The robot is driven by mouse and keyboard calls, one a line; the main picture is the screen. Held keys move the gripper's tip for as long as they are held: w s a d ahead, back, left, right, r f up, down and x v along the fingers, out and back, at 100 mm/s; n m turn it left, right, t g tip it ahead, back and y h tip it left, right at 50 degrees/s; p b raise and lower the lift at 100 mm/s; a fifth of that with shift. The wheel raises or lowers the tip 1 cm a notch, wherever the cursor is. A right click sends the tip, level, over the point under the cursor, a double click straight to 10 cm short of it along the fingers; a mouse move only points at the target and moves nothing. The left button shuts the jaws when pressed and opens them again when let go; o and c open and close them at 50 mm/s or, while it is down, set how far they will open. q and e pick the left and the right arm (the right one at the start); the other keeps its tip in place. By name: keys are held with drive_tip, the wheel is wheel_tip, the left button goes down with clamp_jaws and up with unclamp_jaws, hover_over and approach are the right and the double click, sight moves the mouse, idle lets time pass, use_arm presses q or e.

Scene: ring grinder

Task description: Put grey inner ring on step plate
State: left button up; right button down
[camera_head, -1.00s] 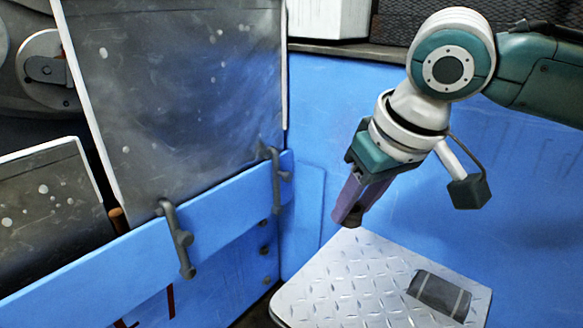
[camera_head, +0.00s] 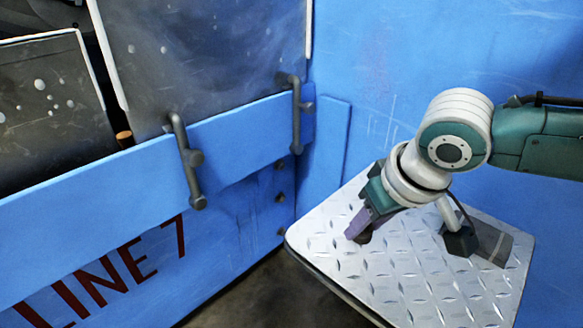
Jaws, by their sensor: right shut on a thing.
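The step plate (camera_head: 420,280) is a light diamond-tread metal plate at the lower right, in the corner by the blue walls. My right gripper (camera_head: 361,229) points down over its left part. It is shut on a small dark object (camera_head: 364,238), taken to be the grey inner ring. The fingers hide most of it, so its ring shape does not show. The object is at or just above the plate surface; I cannot tell whether it touches. My left gripper is out of view.
A blue machine panel marked LINE 7 (camera_head: 105,270) with dark handles (camera_head: 187,160) stands at the left. The plate's front part is clear.

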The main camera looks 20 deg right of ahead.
drive_tip(key=shift+f, duration=0.6)
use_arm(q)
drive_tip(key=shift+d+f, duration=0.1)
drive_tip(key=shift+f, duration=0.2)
use_arm(e)
drive_tip(key=shift+r, duration=0.15)
drive_tip(key=shift+f, duration=0.2)
drive_tip(key=shift+c, duration=2.4)
unclamp_jaws()
